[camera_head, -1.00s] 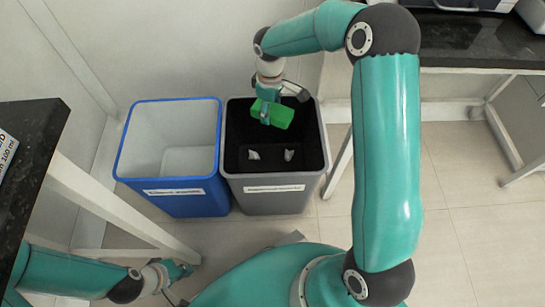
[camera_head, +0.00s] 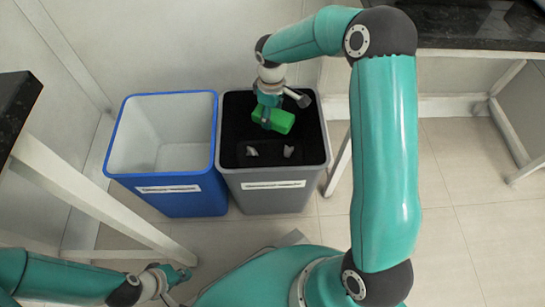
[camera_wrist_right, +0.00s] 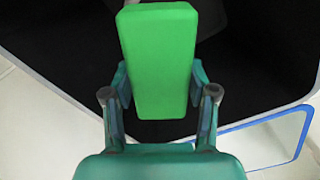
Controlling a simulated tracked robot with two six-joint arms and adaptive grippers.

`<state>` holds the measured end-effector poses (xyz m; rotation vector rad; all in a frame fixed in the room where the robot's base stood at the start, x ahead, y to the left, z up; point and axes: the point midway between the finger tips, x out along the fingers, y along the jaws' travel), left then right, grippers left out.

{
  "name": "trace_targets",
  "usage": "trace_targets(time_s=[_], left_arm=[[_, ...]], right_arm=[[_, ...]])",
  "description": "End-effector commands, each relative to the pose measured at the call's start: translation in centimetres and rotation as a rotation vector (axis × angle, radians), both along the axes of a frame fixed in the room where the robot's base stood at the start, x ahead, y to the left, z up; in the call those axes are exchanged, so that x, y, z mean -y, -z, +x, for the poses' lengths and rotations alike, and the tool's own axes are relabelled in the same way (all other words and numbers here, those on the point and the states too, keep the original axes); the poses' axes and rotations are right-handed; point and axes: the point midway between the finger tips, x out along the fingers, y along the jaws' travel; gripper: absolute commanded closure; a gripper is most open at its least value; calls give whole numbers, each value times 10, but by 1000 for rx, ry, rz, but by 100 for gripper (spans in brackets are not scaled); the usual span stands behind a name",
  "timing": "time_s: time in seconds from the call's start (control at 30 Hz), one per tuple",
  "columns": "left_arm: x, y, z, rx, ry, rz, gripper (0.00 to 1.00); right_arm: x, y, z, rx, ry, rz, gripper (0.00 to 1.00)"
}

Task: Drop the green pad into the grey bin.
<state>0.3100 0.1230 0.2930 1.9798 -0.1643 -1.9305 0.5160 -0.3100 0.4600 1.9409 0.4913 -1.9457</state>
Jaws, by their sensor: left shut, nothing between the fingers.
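The green pad (camera_head: 274,119) is a bright green block over the mouth of the grey bin (camera_head: 271,200). My right gripper (camera_head: 267,122) is shut on the pad from above. In the right wrist view the pad (camera_wrist_right: 158,60) sits between the two fingers (camera_wrist_right: 160,100), with the bin's black inside behind it. The bin has a black lining, a white label on its front and two small pale pieces inside. My left gripper (camera_head: 181,275) is low at the lower left, shut and empty, far from the pad.
A blue bin (camera_head: 170,196) with a white inside stands directly left of the grey bin. A dark-topped table (camera_head: 18,105) is at the left and another dark counter (camera_head: 480,28) at the upper right. Open tiled floor (camera_head: 460,230) lies at the right.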

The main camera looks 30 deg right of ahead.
Motion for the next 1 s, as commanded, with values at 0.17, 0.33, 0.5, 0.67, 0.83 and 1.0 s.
trace_targets(time_s=[0.17,0.33,0.5,0.67,0.83,1.0], left_arm=[[0,0,0,0,0,0,100],[0,0,0,0,0,0,100],[0,-1,0,0,0,0,100],[0,-1,0,0,0,0,100],[0,-1,0,0,0,0,100],[0,-1,0,0,0,0,100]], right_arm=[[0,0,0,0,0,0,13],[0,0,0,0,0,0,13],[0,-1,0,0,0,0,13],[0,-13,1,5,0,-1,13],[0,-41,2,6,1,-1,13],[0,-76,2,6,0,-1,13]])
